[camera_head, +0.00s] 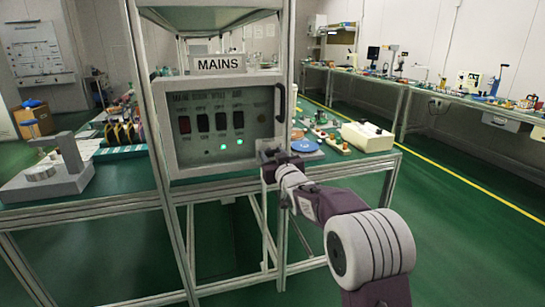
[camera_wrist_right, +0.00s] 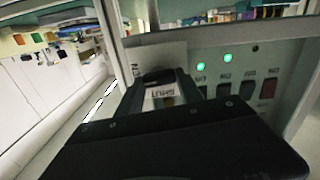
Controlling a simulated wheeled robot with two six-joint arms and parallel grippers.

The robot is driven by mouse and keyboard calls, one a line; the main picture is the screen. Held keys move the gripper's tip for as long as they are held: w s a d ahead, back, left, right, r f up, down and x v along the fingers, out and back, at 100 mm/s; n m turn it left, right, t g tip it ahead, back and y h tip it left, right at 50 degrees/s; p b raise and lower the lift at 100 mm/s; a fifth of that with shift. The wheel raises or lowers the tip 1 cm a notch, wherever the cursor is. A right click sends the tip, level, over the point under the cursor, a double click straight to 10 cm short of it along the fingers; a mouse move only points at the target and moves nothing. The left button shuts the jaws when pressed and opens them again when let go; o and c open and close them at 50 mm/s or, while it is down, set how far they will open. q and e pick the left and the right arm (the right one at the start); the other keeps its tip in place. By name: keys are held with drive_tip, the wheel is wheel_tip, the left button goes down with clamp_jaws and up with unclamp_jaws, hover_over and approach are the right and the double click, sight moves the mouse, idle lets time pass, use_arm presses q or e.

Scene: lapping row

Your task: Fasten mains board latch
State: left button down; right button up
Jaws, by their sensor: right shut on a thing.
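The mains board (camera_head: 180,158) is a grey-framed panel on the bench, under a MAINS sign (camera_head: 219,64). It has a row of switches and two lit green lamps. A dark curved handle (camera_head: 281,104) is on its right edge, and its front looks closed. My right gripper (camera_head: 270,158) is at the board's lower right corner, shut on the latch, which it mostly hides. In the right wrist view, the dark fingers (camera_wrist_right: 158,85) are around a small part with an upside-down SHUT label (camera_wrist_right: 162,92). I cannot tell whether the latch is fully engaged. My left gripper is not in view.
A grey device with a round plate (camera_head: 52,178) stands left on the green bench. A blue disc (camera_head: 304,146), small parts and a cream box (camera_head: 367,137) lie to the right. Metal uprights (camera_head: 289,60) flank the board. The green floor at right is clear.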

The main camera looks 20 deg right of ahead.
drive_tip(key=n+b, duration=0.2)
drive_tip(key=n, duration=0.2)
drive_tip(key=shift+a+f, duration=0.1)
drive_tip(key=shift+f, duration=0.05)
drive_tip(key=n+b, duration=0.3)
drive_tip(key=n, duration=0.1)
drive_tip(key=shift+f+n, duration=0.1)
drive_tip(key=shift+n, duration=0.3)
drive_tip(key=n+b, duration=0.3)
drive_tip(key=n, duration=0.1)
drive_tip(key=shift+a+n, duration=0.1)
drive_tip(key=shift+n, duration=0.2)
drive_tip(key=shift+n+b, duration=0.95)
drive_tip(key=shift+n, duration=0.75)
drive_tip(key=o, duration=1.4)
